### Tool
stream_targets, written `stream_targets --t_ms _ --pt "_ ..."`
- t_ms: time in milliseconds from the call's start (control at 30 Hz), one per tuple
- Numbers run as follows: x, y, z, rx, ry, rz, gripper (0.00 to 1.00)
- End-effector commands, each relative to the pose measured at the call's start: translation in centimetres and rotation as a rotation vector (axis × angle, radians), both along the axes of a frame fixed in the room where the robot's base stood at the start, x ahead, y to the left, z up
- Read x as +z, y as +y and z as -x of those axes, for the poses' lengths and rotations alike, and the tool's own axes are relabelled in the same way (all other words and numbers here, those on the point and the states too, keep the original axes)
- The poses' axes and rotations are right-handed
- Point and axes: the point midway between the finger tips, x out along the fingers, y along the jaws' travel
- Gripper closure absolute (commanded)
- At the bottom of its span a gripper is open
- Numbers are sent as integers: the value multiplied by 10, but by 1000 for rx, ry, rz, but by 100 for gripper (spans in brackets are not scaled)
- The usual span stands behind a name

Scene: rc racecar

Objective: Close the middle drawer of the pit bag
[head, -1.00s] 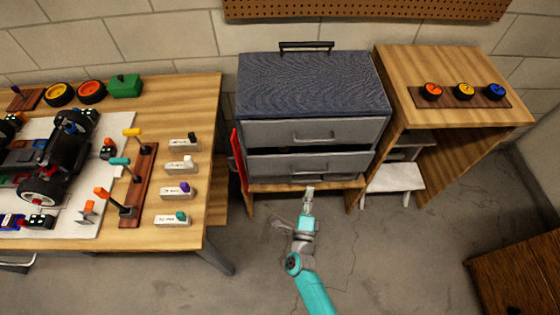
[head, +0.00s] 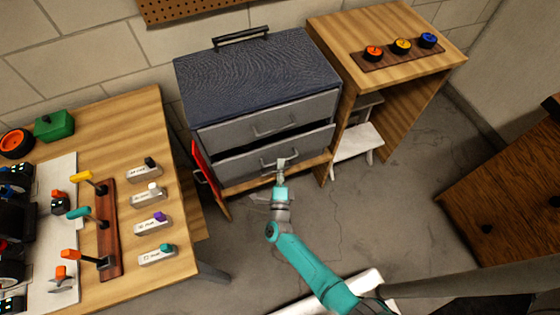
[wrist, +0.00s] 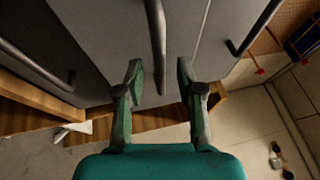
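The pit bag (head: 250,72) is a grey drawer chest with a dark blue fabric top and a black top handle. Its middle drawer (head: 240,169) stands out, with a dark gap above its front; it hides the lower drawer in the head view. The top drawer (head: 240,132) looks shut. In the wrist view the middle drawer's bar handle (wrist: 156,35) runs down the centre, with another handle on each side. My gripper (wrist: 160,70) is open and empty, its fingers on either side of that handle in the picture. In the head view my gripper (head: 281,163) overlaps the handle; contact is unclear.
A wooden table (head: 135,122) with levers and labelled blocks stands left. A wooden stand (head: 330,40) with three coloured knobs adjoins the bag on the right, above a white stool (head: 358,142). A brown cabinet (head: 510,195) is far right. Floor in front is mostly clear.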

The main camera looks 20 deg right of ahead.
Motion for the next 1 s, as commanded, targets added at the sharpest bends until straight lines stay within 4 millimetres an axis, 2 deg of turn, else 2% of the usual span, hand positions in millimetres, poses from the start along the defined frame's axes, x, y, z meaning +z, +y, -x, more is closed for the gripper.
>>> stream_targets --t_ms 200,533,567,700,1000 --pt "3 -7 -17 0 0 1 63" --pt "4 -8 -20 1 1 0 63" --pt "4 -8 -20 1 1 0 68" --pt "4 -8 -19 1 1 0 100" --pt "4 -8 -22 1 1 0 100"
